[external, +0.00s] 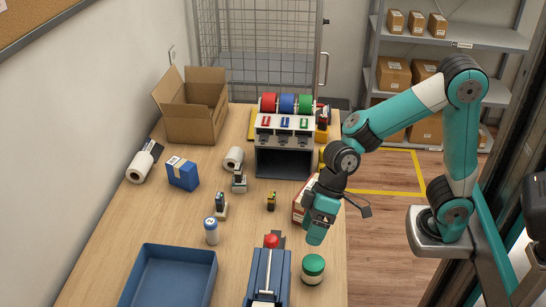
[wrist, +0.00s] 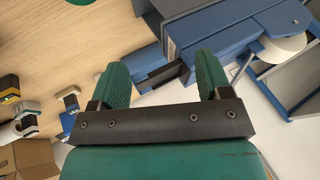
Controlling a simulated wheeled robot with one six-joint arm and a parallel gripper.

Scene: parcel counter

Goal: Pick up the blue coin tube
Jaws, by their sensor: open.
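A small upright cylinder (external: 211,231), white with a blue band and pale top, stands on the wooden counter left of the blue machine; it looks like the blue coin tube, but its label is too small to read. My gripper (external: 316,238) is over the counter's right side, well to the right of the cylinder and above the green-lidded jar (external: 313,268). In the wrist view my gripper (wrist: 161,80) has its two green fingers apart, with nothing held between them. I cannot pick out the tube for certain in the wrist view.
A blue machine with a red knob (external: 270,241) stands left of my gripper; a blue tray (external: 150,303) is at the front left. Small stampers (external: 221,205), a blue box (external: 182,174), a carton (external: 192,120) and a rack of coloured rolls (external: 285,160) stand farther back.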

